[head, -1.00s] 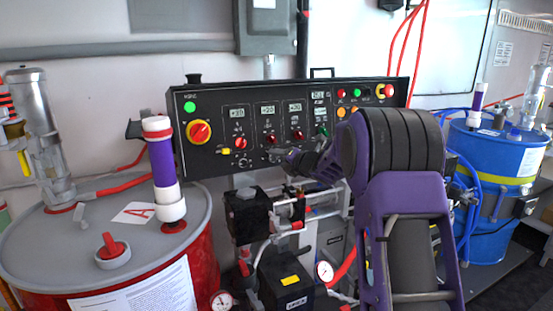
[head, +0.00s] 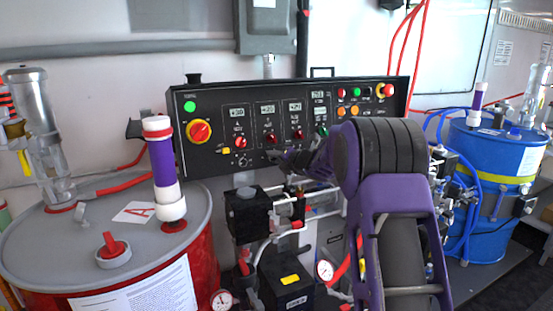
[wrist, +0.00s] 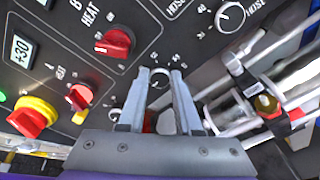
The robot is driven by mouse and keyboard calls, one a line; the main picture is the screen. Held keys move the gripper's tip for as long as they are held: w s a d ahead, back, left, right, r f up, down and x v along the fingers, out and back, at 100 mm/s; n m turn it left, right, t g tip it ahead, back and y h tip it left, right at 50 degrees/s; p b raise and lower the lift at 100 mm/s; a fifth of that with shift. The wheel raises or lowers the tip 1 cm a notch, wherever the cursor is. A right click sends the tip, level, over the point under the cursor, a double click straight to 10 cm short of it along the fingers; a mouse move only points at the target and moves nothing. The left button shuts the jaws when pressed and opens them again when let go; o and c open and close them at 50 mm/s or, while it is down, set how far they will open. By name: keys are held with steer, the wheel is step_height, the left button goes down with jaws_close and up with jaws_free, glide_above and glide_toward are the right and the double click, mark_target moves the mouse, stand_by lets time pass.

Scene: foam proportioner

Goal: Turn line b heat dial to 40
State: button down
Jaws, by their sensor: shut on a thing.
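My gripper (wrist: 160,74) is shut on a small round dial (wrist: 159,78) on the black control panel (head: 218,108). A white scale arc with small numbers rings this dial. It sits below a red knob (wrist: 113,42) marked HEAT, in the panel's second column from the left, which fits the line B heat dial. The fingers cover much of it, and I cannot read its setting. In the head view my gripper (head: 273,158) is at the panel's lower edge, partly hidden by my arm.
Another red knob (wrist: 80,97) and a red-and-yellow switch (wrist: 33,116) are left of the fingers. A dial (wrist: 229,17) is up right. Pipes and a clear cylinder (wrist: 265,104) lie close below right. A red drum (head: 150,275) and a blue drum (head: 505,170) flank the panel.

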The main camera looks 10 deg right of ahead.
steer(key=shift+m, duration=0.3)
steer(key=m, duration=0.3)
steer(key=m+p, duration=0.1)
steer(key=m, duration=0.3)
steer(key=m+t, duration=0.1)
steer(key=m, duration=0.2)
steer(key=shift+d+f+m+y+p, duration=0.1)
steer(key=shift+f+m+y+p, duration=0.15)
steer(key=shift+m+y+p, duration=0.1)
steer(key=shift+m, duration=0.25)
stand_by(0.3)
steer(key=c, duration=0.6)
jaws_free()
